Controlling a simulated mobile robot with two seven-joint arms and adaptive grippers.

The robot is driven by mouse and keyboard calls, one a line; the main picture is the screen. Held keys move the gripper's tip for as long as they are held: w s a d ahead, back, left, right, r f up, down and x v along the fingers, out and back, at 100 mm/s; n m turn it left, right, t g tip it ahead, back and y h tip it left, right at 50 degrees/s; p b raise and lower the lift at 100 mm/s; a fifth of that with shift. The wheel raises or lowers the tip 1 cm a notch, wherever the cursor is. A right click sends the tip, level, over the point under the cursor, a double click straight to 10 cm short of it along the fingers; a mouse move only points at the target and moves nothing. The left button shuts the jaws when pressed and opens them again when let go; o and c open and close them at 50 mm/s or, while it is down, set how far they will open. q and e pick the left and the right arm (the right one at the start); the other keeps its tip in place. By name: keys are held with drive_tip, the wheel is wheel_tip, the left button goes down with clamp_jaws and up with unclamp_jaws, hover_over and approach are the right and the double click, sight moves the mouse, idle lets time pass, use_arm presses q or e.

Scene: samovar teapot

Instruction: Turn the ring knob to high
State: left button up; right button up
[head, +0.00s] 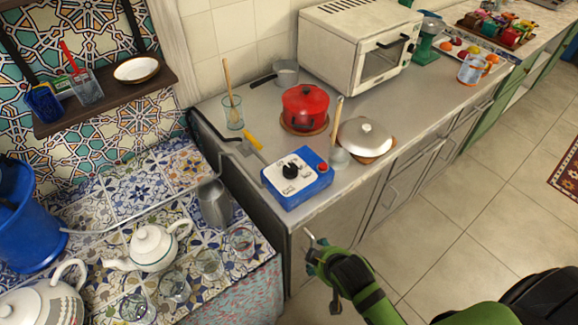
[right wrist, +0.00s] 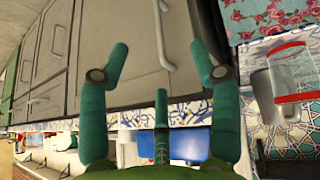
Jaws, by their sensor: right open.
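The black knob (head: 290,170) sits on the white face of a blue box (head: 310,190) near the counter's front left corner. A red round button (head: 323,167) is beside it on the same face. My right gripper (head: 320,270) is below and in front of the counter edge, apart from the box. In the right wrist view its teal fingers (right wrist: 160,62) are spread with nothing between them. The blue box (right wrist: 188,145) shows partly behind the gripper there; the knob cannot be made out. My left gripper is not in view.
A white teapot (head: 152,247) and several glasses stand on the tiled surface at left. The floor (head: 455,215) at right is clear.

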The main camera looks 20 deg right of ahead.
drive_tip(key=w+a+r+n+t+y, duration=0.2)
drive_tip(key=w+a+r+n+t, duration=0.3)
drive_tip(key=r, duration=0.5)
drive_tip(key=w+a+r+n+t+y, duration=0.1)
drive_tip(key=w+a+r+n+t, duration=0.15)
drive_tip(key=w+r, duration=0.55)
drive_tip(key=w+a+r+n+t+y, duration=0.25)
drive_tip(key=w+r+n+t, duration=0.2)
drive_tip(key=r, duration=0.65)
drive_tip(key=s+a+r+n+g+y, duration=0.25)
drive_tip(key=a+n+g+y, duration=0.25)
drive_tip(key=a+n+y, duration=0.5)
drive_tip(key=s+a+r+n+g+y, duration=0.1)
drive_tip(key=a+r+n+g+y, duration=0.5)
drive_tip(key=n, duration=0.8)
drive_tip(key=n+g+h, duration=0.7)
drive_tip(key=n+h, duration=0.7)
drive_tip(key=h, duration=0.7)
hover_over(291, 168)
wheel_tip(291, 168, down, 16)
drive_tip(key=shift+f, duration=0.15)
wheel_tip(291, 168, down, 6)
drive_tip(key=p, duration=0.2)
drive_tip(key=shift+r+p, duration=0.2)
drive_tip(key=shift+p, duration=0.2)
drive_tip(key=shift+f, duration=0.65)
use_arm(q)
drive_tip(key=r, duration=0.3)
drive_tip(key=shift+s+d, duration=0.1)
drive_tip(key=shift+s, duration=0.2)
